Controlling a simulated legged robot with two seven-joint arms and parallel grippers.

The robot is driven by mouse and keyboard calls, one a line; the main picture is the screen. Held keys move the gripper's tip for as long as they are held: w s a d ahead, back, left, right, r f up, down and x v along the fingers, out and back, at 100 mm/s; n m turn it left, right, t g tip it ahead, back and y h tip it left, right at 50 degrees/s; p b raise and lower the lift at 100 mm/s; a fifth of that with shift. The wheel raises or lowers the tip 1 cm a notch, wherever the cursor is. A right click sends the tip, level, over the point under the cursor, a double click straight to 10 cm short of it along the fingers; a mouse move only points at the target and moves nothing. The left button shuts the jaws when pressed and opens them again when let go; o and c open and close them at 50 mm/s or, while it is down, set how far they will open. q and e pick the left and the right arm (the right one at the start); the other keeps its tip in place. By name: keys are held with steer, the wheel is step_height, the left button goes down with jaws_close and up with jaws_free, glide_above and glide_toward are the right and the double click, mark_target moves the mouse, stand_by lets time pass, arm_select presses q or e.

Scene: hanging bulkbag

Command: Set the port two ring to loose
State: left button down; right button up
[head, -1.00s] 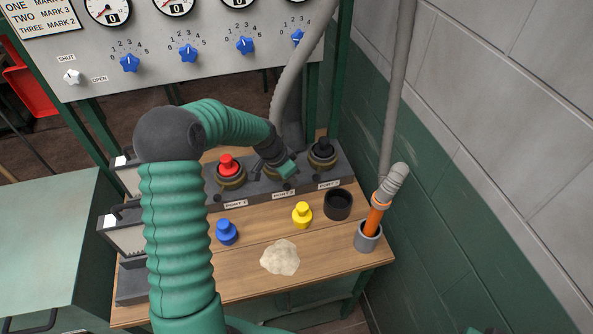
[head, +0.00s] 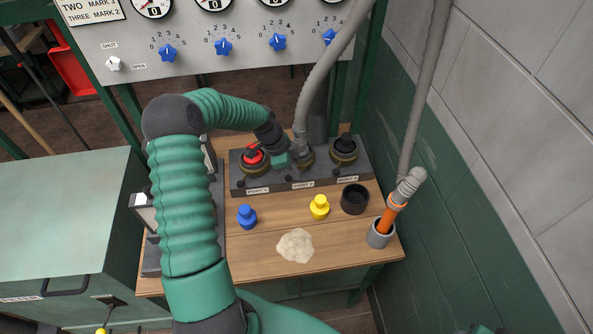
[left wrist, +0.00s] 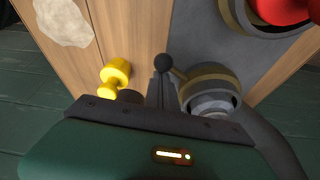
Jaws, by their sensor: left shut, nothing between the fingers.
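The port block (head: 238,180) sits at the back of the wooden bench, with three labelled ports. Port two, in the middle, has a grey hose (head: 322,75) fitted into it. Its brass ring (head: 307,158) is partly hidden by my left wrist in the head view. In the left wrist view the brass ring (left wrist: 212,78) shows with a short lever ending in a black ball (left wrist: 163,62). My left gripper (head: 285,163) is low at the left front of port two. Its fingers (left wrist: 162,85) are shut and empty beside the ball; contact is unclear. My right gripper is out of view.
Port one holds a red plug (head: 253,156) and port three a black plug (head: 344,144). A wall closes the right side.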

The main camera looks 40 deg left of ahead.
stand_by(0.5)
arm_select(q)
step_height(320, 180, up, 10)
steer(key=shift+w+d, duration=0.2)
steer(key=shift+d, duration=0.05)
stand_by(0.3)
steer(key=shift+a, duration=0.2)
